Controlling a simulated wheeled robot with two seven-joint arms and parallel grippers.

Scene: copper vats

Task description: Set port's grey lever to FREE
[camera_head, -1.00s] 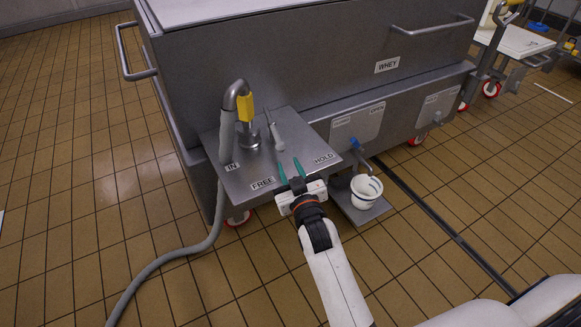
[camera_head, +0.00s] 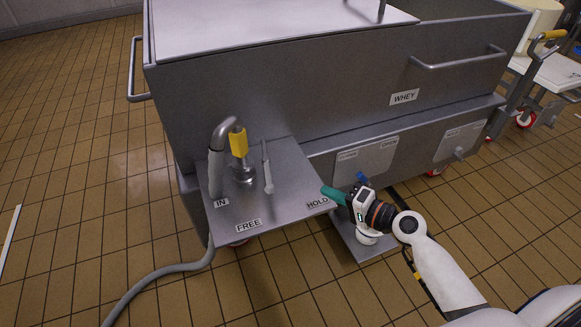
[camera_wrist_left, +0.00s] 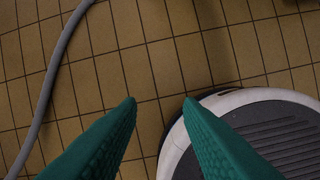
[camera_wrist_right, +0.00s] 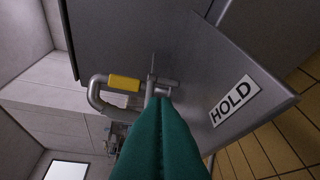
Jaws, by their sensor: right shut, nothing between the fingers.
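The grey lever (camera_head: 267,172) lies on the steel shelf (camera_head: 283,205) of the vat. Its free end points toward the shelf's front edge, between the FREE label (camera_head: 248,225) and the HOLD label (camera_head: 317,202), nearer the FREE direction. My right gripper (camera_head: 326,191) is shut and empty at the shelf's right corner by HOLD, apart from the lever. In the right wrist view its shut green fingers (camera_wrist_right: 162,99) partly cover the lever area, while HOLD (camera_wrist_right: 234,101) shows clearly. My left gripper (camera_wrist_left: 160,100) is open and empty above the floor, outside the head view.
A bent pipe with a yellow grip (camera_head: 238,142) stands left of the lever, beside the IN label (camera_head: 221,203). A grey hose (camera_head: 165,270) runs along the floor.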

